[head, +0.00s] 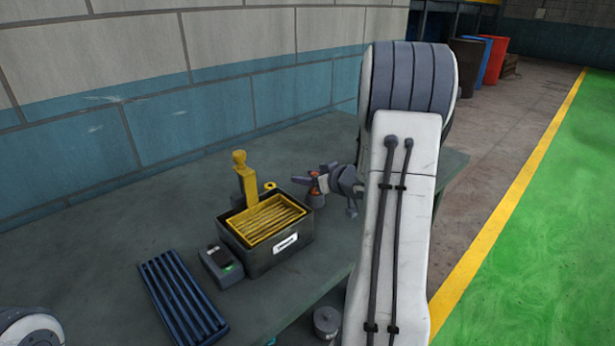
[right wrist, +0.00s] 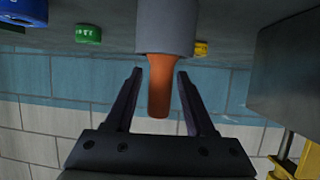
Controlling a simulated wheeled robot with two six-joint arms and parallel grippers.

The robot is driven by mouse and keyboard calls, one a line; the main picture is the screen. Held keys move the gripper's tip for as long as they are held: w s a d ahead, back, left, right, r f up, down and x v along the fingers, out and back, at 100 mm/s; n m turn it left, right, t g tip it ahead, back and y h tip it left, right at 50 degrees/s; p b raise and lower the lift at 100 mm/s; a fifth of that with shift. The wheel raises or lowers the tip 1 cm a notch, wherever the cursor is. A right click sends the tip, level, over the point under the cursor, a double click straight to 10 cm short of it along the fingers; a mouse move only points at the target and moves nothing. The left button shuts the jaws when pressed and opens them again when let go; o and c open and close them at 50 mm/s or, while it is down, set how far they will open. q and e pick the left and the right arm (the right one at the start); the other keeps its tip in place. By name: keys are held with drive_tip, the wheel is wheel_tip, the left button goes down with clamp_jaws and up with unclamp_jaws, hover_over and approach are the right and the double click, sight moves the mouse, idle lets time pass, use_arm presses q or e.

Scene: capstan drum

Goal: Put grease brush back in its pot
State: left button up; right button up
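The grease brush shows as an orange handle (right wrist: 159,90) standing out of the mouth of a grey round pot (right wrist: 165,27) in the right wrist view, where the scene looks upside down. The brush's lower end is hidden inside the pot. In the head view the pot (head: 316,199) stands on the bench right of the black crate, with a bit of the orange handle (head: 313,184) above it. My right gripper (right wrist: 159,74) is open, its fingers on either side of the handle, with gaps between. My left gripper is out of view.
A black crate (head: 270,262) with a yellow slatted insert stands beside the pot, with a yellow upright tool (head: 244,180) behind it. A small grey device (head: 221,267) and a blue ribbed tray (head: 182,300) lie to the left. The bench's back left is clear.

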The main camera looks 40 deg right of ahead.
drive_tip(key=p+v, duration=0.2)
drive_tip(key=v, duration=1)
idle(0.4)
